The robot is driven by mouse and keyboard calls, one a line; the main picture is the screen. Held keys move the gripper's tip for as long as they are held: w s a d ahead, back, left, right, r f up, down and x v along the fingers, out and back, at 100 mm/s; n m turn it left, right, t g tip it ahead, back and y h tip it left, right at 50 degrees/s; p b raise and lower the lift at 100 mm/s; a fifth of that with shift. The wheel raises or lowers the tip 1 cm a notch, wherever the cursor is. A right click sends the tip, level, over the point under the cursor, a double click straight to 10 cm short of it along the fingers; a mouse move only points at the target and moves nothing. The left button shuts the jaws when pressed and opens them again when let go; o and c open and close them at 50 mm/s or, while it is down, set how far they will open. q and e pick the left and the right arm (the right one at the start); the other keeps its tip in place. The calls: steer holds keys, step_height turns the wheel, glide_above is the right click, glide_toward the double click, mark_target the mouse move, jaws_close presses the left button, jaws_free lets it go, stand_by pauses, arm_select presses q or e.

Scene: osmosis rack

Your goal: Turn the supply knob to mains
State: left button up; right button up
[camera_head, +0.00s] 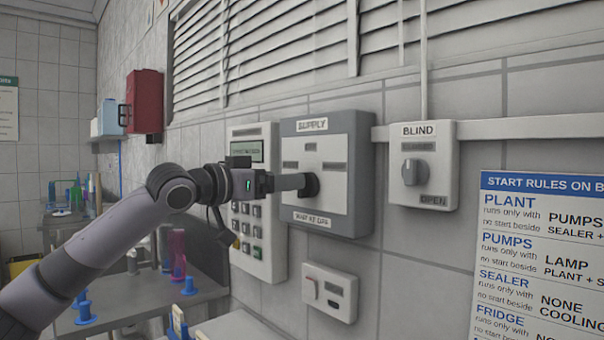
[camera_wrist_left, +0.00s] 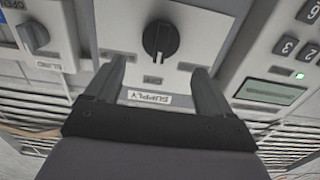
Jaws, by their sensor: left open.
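The supply box (camera_head: 359,134) is a grey wall box with a white face labelled SUPPLY. Its black supply knob (camera_wrist_left: 160,40) shows whole in the left wrist view, ahead of the fingertips and apart from them. In the head view the knob (camera_head: 311,186) is partly covered by my left gripper (camera_head: 300,182), whose fingers reach toward it from the left. In the left wrist view my left gripper (camera_wrist_left: 160,82) is open and empty, with its fingers spread to either side below the knob. The small labels around the knob are too blurred to read. My right gripper is not in view.
A keypad panel (camera_head: 269,262) is just left of the supply box. A BLIND switch box (camera_head: 443,188) is to its right, and a small switch box (camera_head: 330,292) is below. A rules poster (camera_head: 540,260) hangs at right. A bench with blue pegs stands at lower left.

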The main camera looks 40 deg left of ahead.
arm_select(q)
steer(key=w+p, duration=0.1)
steer(key=w, duration=0.1)
steer(key=w+p, duration=0.1)
steer(key=w, duration=0.1)
steer(key=w+p, duration=0.1)
steer(key=shift+w+d, duration=0.3)
steer(key=shift+w, duration=0.1)
steer(key=c, duration=1.1)
